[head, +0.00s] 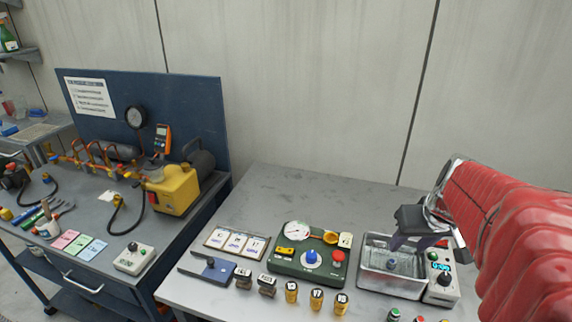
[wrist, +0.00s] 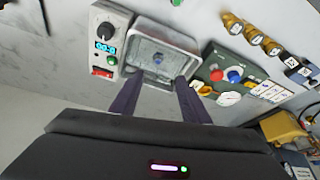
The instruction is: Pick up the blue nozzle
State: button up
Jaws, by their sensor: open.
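The small blue nozzle (head: 391,264) sits inside a metal basin (head: 374,284) at the right of the light table. It also shows in the wrist view (wrist: 158,59), near the middle of the basin floor. My gripper (head: 400,244) is above the basin, with its dark fingers pointing down. In the wrist view, the two fingers of my gripper (wrist: 160,80) are spread apart and nothing is between them. The nozzle appears just beyond the fingertips and apart from them.
A control unit (head: 440,280) with a display and a black knob adjoins the basin. A green panel (head: 285,261) with a gauge, blue knob and red button stands to its left. Several brass pieces (head: 316,300) stand in front. The table behind is clear.

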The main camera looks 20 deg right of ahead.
send_over(392, 262)
jog(key=s+a, duration=0.1)
jog(key=s, duration=0.1)
jog(key=f, duration=0.8)
jog(key=shift+s+a, duration=0.15)
jog(key=shift+a, duration=0.05)
jog(key=shift+d+x, duration=0.1)
jog(key=shift+x, duration=1.2)
jog(key=shift+d+x, duration=0.15)
jog(key=shift+x, duration=1.15)
jog(key=shift+s, duration=0.1)
jog(key=shift+c, duration=0.4)
grip_shut()
